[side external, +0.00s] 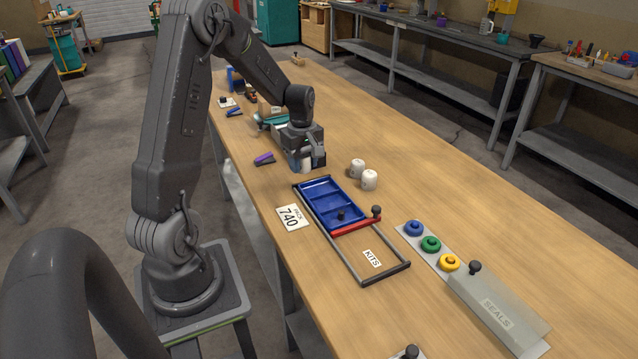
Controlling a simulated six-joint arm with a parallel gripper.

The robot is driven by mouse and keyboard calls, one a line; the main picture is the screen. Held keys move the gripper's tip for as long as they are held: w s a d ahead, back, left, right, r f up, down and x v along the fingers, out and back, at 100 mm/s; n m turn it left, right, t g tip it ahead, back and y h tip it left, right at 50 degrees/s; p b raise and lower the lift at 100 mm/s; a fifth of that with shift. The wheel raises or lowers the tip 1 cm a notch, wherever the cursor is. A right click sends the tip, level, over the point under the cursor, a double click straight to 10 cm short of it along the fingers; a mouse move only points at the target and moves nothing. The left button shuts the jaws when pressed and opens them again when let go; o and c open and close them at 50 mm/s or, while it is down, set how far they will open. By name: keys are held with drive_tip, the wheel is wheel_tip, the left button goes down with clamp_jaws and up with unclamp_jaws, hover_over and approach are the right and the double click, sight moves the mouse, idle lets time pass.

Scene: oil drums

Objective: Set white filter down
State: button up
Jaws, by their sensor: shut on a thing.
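My gripper (307,163) is over the table just beyond the far end of the blue tray (322,191). It is shut on a white filter (305,168), which shows only partly between the fingers. Whether the filter touches the table is hard to tell. Two more white filters, one (357,168) slightly behind the other (370,180), stand upright on the table to the right of my gripper. The blue tray has several compartments and lies within a grey rail frame (390,274).
A red bar (352,228) with dark knobs crosses the frame at the tray's near end. Blue, green and yellow rings (431,244) lie on a grey strip at right. A purple item (264,159) lies left of my gripper.

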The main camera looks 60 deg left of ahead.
sight(319, 191)
drive_tip(key=w+f, duration=0.1)
drive_tip(key=w+d, duration=0.1)
drive_tip(key=w+d+f, duration=0.1)
drive_tip(key=shift+w+f, duration=0.3)
drive_tip(key=shift+f, duration=1.95)
drive_tip(key=shift+f, duration=0.1)
drive_tip(key=o, duration=0.9)
drive_tip(key=shift+o, duration=0.2)
